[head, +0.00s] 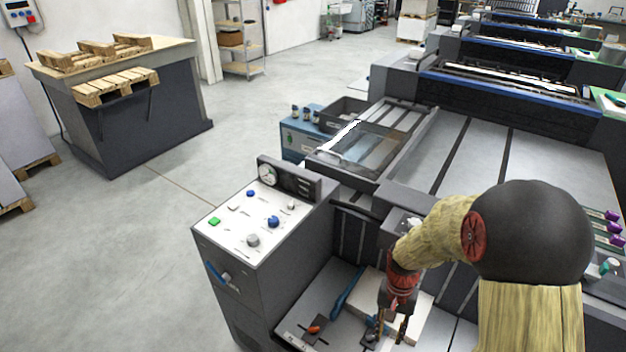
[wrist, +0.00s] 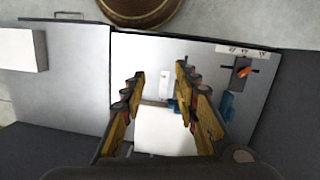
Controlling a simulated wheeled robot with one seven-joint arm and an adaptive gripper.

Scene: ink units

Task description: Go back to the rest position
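My gripper (head: 391,325) hangs pointing down over the grey tray area at the front of the press in the head view. In the wrist view my gripper (wrist: 160,85) shows two yellow-and-black fingers spread apart, with nothing between the tips. Below them lies a white block (wrist: 166,130), partly hidden by the fingers; a pale block also shows behind the gripper in the head view (head: 418,318). My arm bends down from the right side of the head view.
A control console (head: 262,222) with buttons and a gauge stands left of the gripper. A blue-handled tool (head: 347,288) and a small orange-tipped part (head: 314,329) lie in the tray area. The long press (head: 480,150) extends to the back right. Open floor (head: 130,260) lies left.

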